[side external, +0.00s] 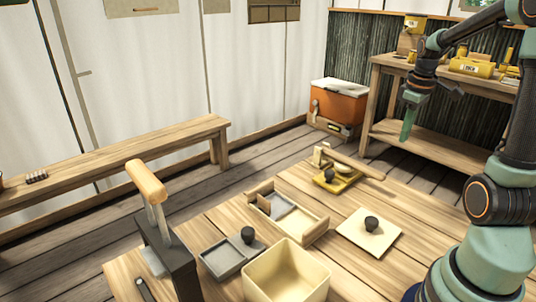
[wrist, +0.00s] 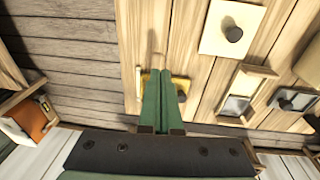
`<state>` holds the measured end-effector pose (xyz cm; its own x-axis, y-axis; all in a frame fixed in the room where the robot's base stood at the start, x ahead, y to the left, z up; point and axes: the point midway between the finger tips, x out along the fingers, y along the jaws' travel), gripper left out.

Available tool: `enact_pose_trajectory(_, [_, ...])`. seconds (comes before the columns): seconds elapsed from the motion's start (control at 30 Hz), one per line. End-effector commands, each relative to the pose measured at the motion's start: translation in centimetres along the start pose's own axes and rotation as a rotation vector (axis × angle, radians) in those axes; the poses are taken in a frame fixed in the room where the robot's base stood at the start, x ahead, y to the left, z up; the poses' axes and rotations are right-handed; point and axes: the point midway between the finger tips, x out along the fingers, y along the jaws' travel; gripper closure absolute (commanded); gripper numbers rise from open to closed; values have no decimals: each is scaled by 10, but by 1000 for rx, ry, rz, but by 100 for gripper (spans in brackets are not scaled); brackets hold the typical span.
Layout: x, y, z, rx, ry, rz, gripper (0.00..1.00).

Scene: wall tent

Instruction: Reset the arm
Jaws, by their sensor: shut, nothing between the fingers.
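My gripper (side external: 408,122) is at the right of the side external view, raised in the air with its green fingers pointing down. In the wrist view the two green fingers (wrist: 158,78) lie together, shut, with nothing held. Below and beyond them is the table (side external: 230,220), with a yellow tray (side external: 324,184) near its far edge; the fingers partly hide this tray in the wrist view (wrist: 182,79). The gripper is apart from everything on the table.
A pale square board (side external: 388,240) with a dark knob, a wooden tray (side external: 318,229), a grey tray (side external: 215,263) and an open cream box (side external: 253,282) stand on the table. A dark stand with a wooden handle (side external: 146,181) is at left. A workbench (side external: 374,100) and orange cooler (side external: 340,105) stand behind.

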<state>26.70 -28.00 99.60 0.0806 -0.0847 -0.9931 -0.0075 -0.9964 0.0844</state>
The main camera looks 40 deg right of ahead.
Motion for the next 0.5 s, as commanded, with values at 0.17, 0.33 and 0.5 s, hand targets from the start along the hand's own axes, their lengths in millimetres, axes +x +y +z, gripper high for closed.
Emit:
enact_pose_trajectory(0.17, [-29,-77,-33,-16,99,38,100])
enact_pose_trajectory(0.33, [-51,-159,-44,-12,220,33,100])
enact_pose_trajectory(0.5, [-62,-226,-36,-4,330,-14,100])
